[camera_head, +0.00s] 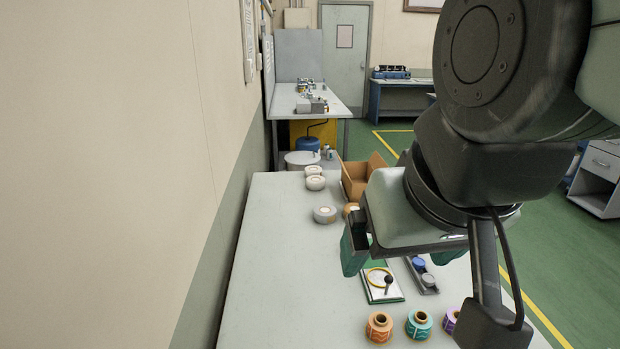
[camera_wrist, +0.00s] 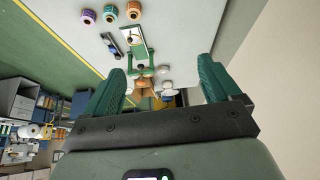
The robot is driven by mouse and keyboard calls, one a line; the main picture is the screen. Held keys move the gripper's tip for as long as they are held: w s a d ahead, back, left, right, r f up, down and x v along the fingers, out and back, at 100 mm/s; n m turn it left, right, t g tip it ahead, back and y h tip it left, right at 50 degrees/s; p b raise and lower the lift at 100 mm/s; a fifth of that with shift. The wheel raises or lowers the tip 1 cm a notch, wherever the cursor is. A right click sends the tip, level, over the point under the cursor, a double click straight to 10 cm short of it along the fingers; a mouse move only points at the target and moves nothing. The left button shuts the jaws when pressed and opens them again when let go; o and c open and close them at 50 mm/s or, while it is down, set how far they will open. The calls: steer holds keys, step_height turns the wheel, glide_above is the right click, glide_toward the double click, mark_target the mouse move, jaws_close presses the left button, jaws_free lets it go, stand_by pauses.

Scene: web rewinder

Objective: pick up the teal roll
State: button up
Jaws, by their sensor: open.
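The teal roll (camera_head: 419,324) stands on the pale table near its front edge, between the orange roll (camera_head: 379,327) and the purple roll (camera_head: 452,318). In the wrist view, which looks upside down, the teal roll (camera_wrist: 110,14) is at the top, between the purple one (camera_wrist: 88,16) and the orange one (camera_wrist: 134,9). My gripper (camera_head: 402,250) is open above the table, behind the rolls and apart from them. Its green fingers (camera_wrist: 162,70) are spread wide in the wrist view with nothing held between them.
A clipboard-like board with a yellow ring (camera_head: 380,279) and a small tray with blue and grey round pieces (camera_head: 421,270) lie behind the rolls. White rolls (camera_head: 325,214) and an open cardboard box (camera_head: 355,187) stand farther back. The table's left part is clear.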

steer(key=w, duration=0.7)
steer(key=m+g, duration=0.6)
steer(key=m, duration=0.8)
glide_above(419, 320)
steer(key=w+d, duration=0.1)
steer(key=w, duration=0.1)
step_height(419, 320, down, 32)
steer(key=f, duration=0.5)
steer(key=shift+s+d+f, duration=0.1)
steer(key=shift+s+f, duration=0.05)
steer(key=shift+s, duration=0.1)
steer(key=shift+s+a+f, duration=0.1)
steer(key=shift+a+f, duration=0.05)
steer(key=shift+f, duration=1.4)
steer(key=shift+s+a+f, duration=0.1)
steer(key=shift+f, duration=1.4)
steer(key=shift+c, duration=0.2)
